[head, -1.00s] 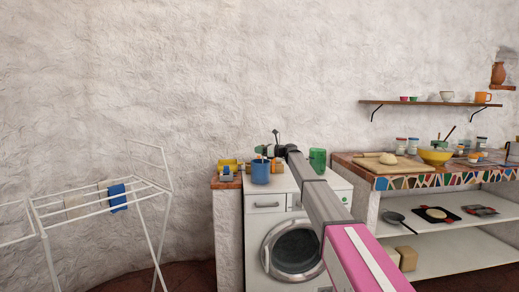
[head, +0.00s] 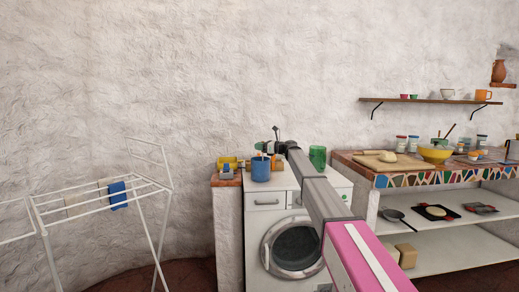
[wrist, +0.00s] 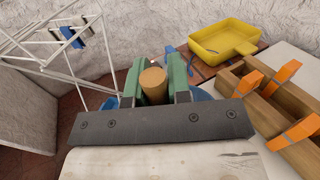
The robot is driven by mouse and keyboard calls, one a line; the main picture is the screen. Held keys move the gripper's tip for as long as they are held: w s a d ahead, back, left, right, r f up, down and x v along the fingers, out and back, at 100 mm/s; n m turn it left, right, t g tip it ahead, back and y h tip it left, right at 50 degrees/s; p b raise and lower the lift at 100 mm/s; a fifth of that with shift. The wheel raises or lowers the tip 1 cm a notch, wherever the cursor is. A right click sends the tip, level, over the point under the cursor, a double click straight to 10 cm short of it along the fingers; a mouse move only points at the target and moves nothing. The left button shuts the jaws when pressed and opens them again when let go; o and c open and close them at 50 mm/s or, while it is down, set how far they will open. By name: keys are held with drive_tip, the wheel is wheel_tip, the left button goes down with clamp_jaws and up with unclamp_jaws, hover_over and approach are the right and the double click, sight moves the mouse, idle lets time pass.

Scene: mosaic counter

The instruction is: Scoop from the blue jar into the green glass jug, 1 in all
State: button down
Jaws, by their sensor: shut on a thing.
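The blue jar (head: 261,171) stands on the white washing machine top. The green glass jug (head: 318,155) stands to its right, behind my arm. My gripper (head: 266,147) is over the blue jar. In the wrist view its green fingers (wrist: 155,84) are shut on a tan, round handle (wrist: 153,80), seen almost end-on. I take it for the scoop's handle; its lower end is hidden. Parts of the blue jar (wrist: 200,95) show behind the fingers. I cannot see what is inside the jar or the jug.
A yellow tray (wrist: 222,40) and a wooden piece with orange clamps (wrist: 265,98) lie close to the right of my gripper in the wrist view. A drying rack (head: 100,195) stands at left. The mosaic counter (head: 400,172) with a yellow bowl (head: 434,154) is at right.

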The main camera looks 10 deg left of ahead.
wheel_tip(320, 180, up, 10)
idle(1.1)
drive_tip(key=shift+f, duration=0.1)
